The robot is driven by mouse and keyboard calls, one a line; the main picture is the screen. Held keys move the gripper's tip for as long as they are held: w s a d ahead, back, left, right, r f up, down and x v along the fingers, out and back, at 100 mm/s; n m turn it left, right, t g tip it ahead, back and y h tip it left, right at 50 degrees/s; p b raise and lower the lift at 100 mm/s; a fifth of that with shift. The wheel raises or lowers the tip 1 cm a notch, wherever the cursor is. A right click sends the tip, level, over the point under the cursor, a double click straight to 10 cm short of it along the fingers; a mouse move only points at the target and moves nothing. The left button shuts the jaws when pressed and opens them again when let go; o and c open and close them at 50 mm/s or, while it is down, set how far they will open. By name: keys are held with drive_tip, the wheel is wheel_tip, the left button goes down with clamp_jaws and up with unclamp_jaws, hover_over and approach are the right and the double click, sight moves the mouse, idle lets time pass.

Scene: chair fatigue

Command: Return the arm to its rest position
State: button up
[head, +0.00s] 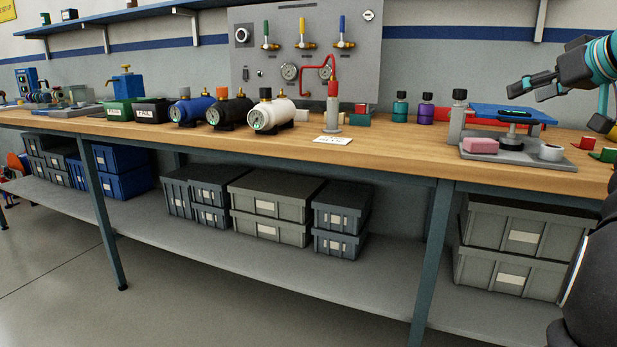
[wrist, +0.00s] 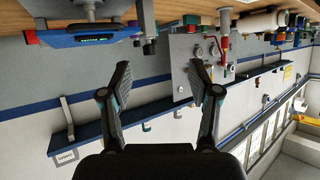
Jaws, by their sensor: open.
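My gripper (head: 526,92) is at the upper right of the head view, above the right end of the workbench. Its fingers point left. In the wrist view my gripper (wrist: 160,74) shows two dark fingers spread wide with nothing between them, so it is open and empty. The wrist picture is upside down, with the bench at the top. In the head view the fingers appear over the blue-topped stand (head: 513,113); I cannot tell the exact height between them. Part of my dark arm shows at the right edge.
The wooden workbench (head: 390,150) holds blue, black and white cylinders (head: 271,114), a grey post (head: 333,108) and small bottles (head: 426,108). A grey valve panel (head: 350,45) stands behind. The floor in front is clear.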

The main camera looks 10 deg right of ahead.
drive_tip(key=s+a+f+m+g, duration=0.1)
drive_tip(key=s+a+f+g, duration=0.1)
drive_tip(key=a+f, duration=0.75)
drive_tip(key=s+a+f+g, duration=0.2)
drive_tip(key=a+f, duration=0.5)
drive_tip(key=a, duration=0.6)
drive_tip(key=s+a+f+g, duration=0.1)
drive_tip(key=s+a+f, duration=0.2)
drive_tip(key=s+f, duration=0.2)
drive_tip(key=s+a+f+g, duration=0.1)
drive_tip(key=s+a+f, duration=0.3)
drive_tip(key=f, duration=0.5)
drive_tip(key=s+a+f+n+g, duration=0.1)
drive_tip(key=s+a+f, duration=0.3)
drive_tip(key=s+f, duration=0.3)
drive_tip(key=shift+s+a+f+h, duration=0.25)
drive_tip(key=shift+f+h, duration=0.15)
drive_tip(key=shift+f, duration=0.15)
